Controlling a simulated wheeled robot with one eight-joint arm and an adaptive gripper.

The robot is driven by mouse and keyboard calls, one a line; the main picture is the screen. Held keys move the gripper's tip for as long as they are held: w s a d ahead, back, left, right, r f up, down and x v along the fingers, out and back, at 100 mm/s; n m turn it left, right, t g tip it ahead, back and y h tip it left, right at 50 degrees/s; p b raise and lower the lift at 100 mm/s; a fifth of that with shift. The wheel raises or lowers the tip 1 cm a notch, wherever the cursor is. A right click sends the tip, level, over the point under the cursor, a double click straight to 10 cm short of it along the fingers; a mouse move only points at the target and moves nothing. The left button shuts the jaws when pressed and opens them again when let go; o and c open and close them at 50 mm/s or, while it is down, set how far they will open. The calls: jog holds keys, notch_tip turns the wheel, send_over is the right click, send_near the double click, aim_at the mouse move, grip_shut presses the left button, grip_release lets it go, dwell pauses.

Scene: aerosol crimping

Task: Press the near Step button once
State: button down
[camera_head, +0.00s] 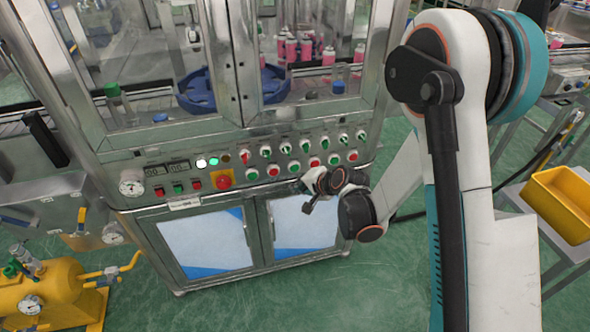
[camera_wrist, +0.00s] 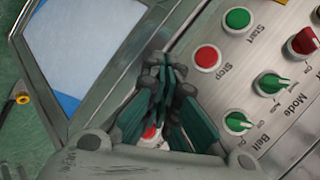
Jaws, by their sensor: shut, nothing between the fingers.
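The sloped metal control panel (camera_head: 262,158) carries several round red and green buttons and knobs in rows. In the wrist view a red button (camera_wrist: 207,57) has a label that looks like "Stop"; a green button (camera_wrist: 238,18) labelled "Start" is beside it. I cannot clearly read "Step" on any label. Another red button (camera_wrist: 150,133) is partly hidden behind my fingers. My gripper (camera_wrist: 162,78) is shut and empty, close to the panel's lower edge. In the head view my gripper (camera_head: 309,194) is at the panel's lower right; I cannot tell if it touches anything.
A large red button on a yellow plate (camera_head: 222,180) is at the left. Cabinet doors (camera_head: 300,220) are below. A yellow bin (camera_head: 562,203) stands right.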

jog(key=shift+s+d, duration=0.25)
jog(key=shift+s, duration=0.7)
jog(key=s+d+r+n+h, duration=0.1)
jog(key=s+d+r+n, duration=0.1)
jog(key=s+d+r, duration=0.5)
jog(key=s+d+r+n+h, duration=0.2)
jog(key=d+r, duration=0.1)
jog(key=r, duration=0.7)
jog(key=s+d+r+n+h, duration=0.1)
jog(key=s+d+r+n, duration=0.1)
jog(key=s, duration=0.7)
jog(key=s+d+r+n+h, duration=0.1)
jog(key=s+d+r+h, duration=0.1)
jog(key=s+d+r, duration=0.2)
jog(key=s+d, duration=0.3)
jog(key=s, duration=0.2)
jog(key=shift+s+n+g, duration=0.3)
jog(key=shift+s+n, duration=0.1)
jog(key=shift+r, duration=0.1)
